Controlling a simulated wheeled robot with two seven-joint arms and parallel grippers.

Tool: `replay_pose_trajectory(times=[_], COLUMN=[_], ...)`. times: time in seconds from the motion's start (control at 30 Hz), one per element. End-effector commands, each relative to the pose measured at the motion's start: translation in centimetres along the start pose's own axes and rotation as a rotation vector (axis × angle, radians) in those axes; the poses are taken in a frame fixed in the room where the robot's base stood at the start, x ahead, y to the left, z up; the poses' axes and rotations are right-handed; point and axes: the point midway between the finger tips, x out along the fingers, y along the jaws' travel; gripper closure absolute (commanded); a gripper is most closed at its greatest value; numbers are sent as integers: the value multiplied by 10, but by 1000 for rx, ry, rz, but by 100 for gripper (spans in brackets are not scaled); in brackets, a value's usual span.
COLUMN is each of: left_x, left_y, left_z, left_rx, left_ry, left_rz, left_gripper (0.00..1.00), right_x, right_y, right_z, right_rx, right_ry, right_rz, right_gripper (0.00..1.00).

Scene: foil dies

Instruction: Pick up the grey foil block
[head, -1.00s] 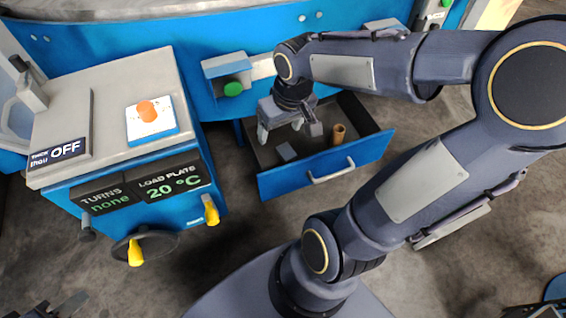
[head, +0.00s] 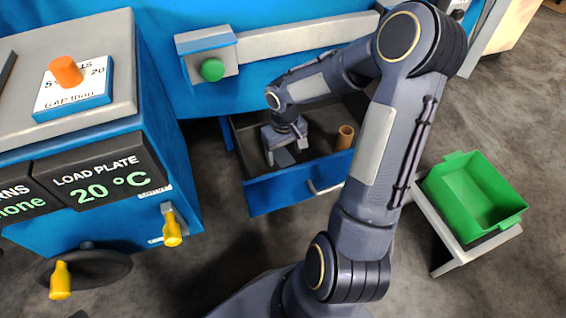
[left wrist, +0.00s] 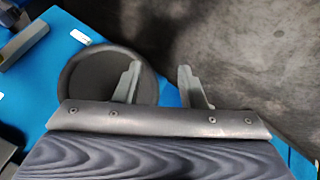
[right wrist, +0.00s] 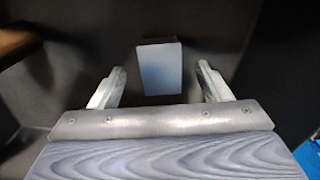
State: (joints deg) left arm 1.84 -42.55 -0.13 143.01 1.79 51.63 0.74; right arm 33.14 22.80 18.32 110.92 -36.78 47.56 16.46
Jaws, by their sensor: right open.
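The grey foil block (head: 284,158) lies on the floor of the open blue drawer (head: 262,197). In the right wrist view the grey foil block (right wrist: 160,62) shows as a pale rectangle between the fingertips, with a gap on each side. My right gripper (head: 287,153) is open and points down into the drawer, over the block. I cannot tell how far above it the fingertips are. My left gripper (left wrist: 159,68) shows only in the left wrist view, open and empty, over a dark round wheel (left wrist: 105,75) and blue panel.
A brown cylinder (head: 345,137) stands in the drawer to the right of the block. The drawer walls are close around my right gripper. A green bin (head: 470,195) stands at right on a pale stand. A blue machine with a load plate display (head: 100,180) stands at left.

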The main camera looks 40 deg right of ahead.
Motion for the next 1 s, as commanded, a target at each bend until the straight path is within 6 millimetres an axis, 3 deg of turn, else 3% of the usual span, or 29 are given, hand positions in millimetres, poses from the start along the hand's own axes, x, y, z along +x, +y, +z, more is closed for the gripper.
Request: replay_pose_trajectory(times=[0.03, 0.13, 0.4, 0.77, 1.0], left_x=[9, 13, 12, 12, 11], left_y=[-4, -6, -6, -6, -5], left_z=[5, 7, 6, 6, 6], left_rx=[0, 0, 0, 0, 0], left_ry=[0, 0, 0, 0, 0], left_rz=[0, 0, 0, 0, 0], left_gripper=[64, 64, 64, 64, 64], right_x=[16, 27, 28, 28, 26], right_y=[-1, -1, -1, -1, -1], right_z=[0, 0, 0, 0, 0], right_rx=[0, 0, -1, -1, -1], right_ry=[-3, -1, 0, 0, 1], right_rz=[-2, -2, -1, -1, -1], right_gripper=[29, 29, 29, 76, 77])
